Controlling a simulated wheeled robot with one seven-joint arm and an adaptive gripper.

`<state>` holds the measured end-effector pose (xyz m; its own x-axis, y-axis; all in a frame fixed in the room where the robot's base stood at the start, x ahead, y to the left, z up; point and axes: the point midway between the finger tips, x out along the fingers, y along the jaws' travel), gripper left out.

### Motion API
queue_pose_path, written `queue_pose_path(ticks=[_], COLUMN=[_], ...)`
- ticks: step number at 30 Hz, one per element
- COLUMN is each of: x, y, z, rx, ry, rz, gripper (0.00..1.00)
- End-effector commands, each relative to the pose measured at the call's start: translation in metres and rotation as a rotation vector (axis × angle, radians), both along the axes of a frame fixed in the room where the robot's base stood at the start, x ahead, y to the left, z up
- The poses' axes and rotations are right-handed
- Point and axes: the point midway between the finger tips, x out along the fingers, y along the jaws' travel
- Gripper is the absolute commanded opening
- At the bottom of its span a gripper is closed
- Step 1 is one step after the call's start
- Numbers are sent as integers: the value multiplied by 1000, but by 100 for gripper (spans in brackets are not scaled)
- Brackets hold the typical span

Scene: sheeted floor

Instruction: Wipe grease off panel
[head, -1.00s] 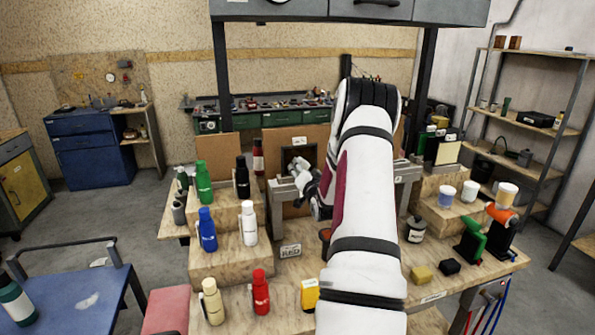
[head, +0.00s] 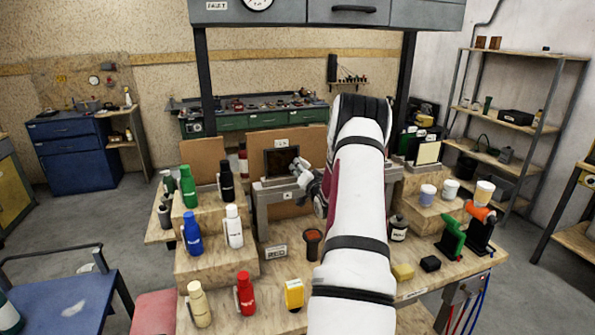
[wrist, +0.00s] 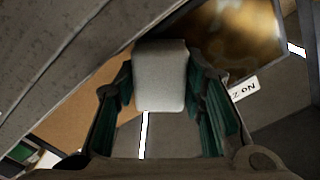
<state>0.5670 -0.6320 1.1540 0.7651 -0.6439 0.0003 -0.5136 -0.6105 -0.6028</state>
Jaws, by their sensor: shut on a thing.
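The panel (head: 281,161) is a dark upright square in a frame at the back of the workbench. In the wrist view the panel (wrist: 225,40) shows at the upper right with a cloudy amber-brown smear on it. My gripper (head: 304,172) is at the panel's right side in the head view. In the wrist view its green-padded fingers (wrist: 160,95) are shut on a pale grey-white block (wrist: 160,70). The block overlaps the panel's lower left edge in that view; I cannot tell whether they touch.
Several bottles, including blue (head: 192,233) and white (head: 233,227), stand on wooden steps at left.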

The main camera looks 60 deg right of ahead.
Motion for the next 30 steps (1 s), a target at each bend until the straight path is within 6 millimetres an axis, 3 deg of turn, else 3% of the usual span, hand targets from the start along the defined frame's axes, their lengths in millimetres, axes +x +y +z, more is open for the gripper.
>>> queue_pose_path(ticks=[16,30], x=[1,25], y=[-2,23], z=[21,20], rx=[-1,0], ry=[-1,-3], rz=[0,2], gripper=[15,15])
